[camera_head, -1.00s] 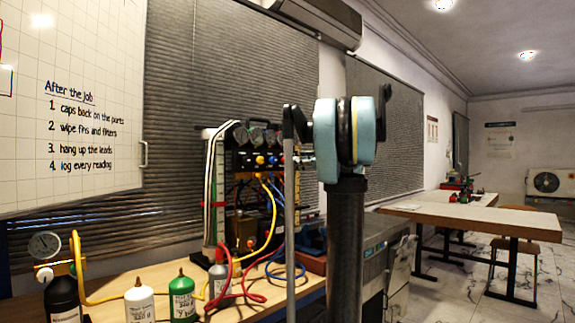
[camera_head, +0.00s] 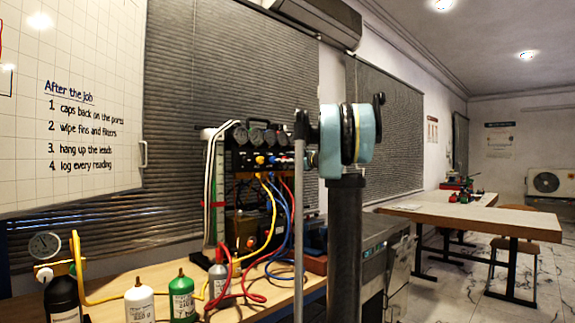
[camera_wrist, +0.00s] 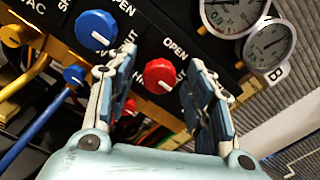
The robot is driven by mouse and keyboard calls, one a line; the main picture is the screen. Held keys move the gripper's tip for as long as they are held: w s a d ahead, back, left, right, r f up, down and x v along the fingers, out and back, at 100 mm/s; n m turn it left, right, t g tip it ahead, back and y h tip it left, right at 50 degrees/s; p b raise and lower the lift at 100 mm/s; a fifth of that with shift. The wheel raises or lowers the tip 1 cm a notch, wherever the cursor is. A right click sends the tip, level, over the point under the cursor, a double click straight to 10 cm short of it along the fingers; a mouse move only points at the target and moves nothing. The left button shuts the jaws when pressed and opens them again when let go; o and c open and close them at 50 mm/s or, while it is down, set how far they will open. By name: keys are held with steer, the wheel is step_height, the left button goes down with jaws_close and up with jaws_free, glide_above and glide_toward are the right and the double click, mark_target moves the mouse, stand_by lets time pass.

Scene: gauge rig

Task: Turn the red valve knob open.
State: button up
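The red valve knob (camera_wrist: 160,76) is round with a white pointer line on its face, and it shows in the wrist view on a black panel. "OPEN" is printed above and to its right; lettering below it is partly hidden. My gripper (camera_wrist: 159,60) is open, with one finger on each side of the knob. Gaps show between the knob and both fingers, and I cannot tell how far the fingertips are from the panel. In the head view the gauge rig (camera_head: 262,137) stands on the bench behind my arm; my gripper cannot be made out there.
Gauges (camera_wrist: 267,46) are at upper right. Hoses hang below the rig. Bottles (camera_head: 181,299) stand on the bench (camera_head: 165,270).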

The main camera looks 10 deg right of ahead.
steer(key=c, duration=1)
steer(key=shift+o, duration=0.2)
steer(key=shift+n, duration=0.3)
steer(key=shift+s+f+n, duration=0.1)
steer(key=shift+n, duration=4.2)
steer(key=shift+s+f+n, duration=0.1)
steer(key=shift+n, duration=4.2)
